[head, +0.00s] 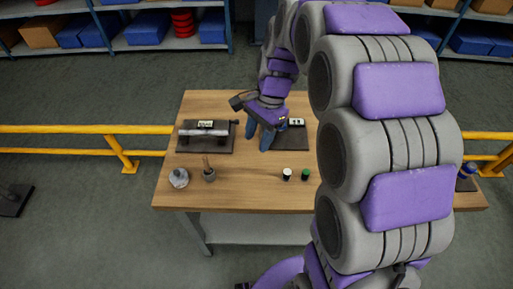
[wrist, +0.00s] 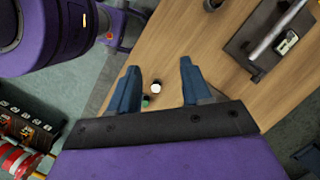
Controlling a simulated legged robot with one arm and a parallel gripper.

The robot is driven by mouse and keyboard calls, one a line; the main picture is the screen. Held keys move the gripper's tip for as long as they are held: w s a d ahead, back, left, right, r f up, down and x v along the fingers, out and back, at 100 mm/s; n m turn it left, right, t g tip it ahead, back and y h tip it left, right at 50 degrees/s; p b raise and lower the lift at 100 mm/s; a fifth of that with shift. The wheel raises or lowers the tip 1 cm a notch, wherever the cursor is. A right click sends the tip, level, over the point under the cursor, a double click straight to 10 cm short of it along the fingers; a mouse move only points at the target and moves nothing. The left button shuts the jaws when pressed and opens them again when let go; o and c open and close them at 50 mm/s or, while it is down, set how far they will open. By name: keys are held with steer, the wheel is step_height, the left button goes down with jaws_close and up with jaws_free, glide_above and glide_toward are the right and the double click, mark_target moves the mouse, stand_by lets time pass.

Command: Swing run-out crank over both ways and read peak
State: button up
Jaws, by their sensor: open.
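The run-out fixture on the table's left side has a silver shaft (head: 205,132) on a dark base plate (head: 184,149). A small pale readout (head: 205,124) sits at it; its figures are too small to read. A short dark piece (head: 233,122), perhaps the crank, sticks out at the shaft's right end. In the wrist view, a fixture with a silver bar (wrist: 276,37) and a pale readout (wrist: 288,43) is at the upper right. My gripper (head: 264,137) is open and empty, right of the shaft fixture, covering part of a second dark plate (head: 291,140). Its spread fingers show in the wrist view (wrist: 160,92).
The second plate carries another pale readout (head: 296,122). A white-topped pot (head: 287,174) and a green-topped one (head: 305,174) stand near the front of the wooden table (head: 245,195). A grey flask (head: 178,178) and a cup (head: 209,174) stand front left. A yellow rail (head: 80,129) runs beyond.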

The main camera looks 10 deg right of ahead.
steer(key=shift+s+a+n, duration=0.2)
steer(key=shift+s+n, duration=0.1)
steer(key=shift+s, duration=0.65)
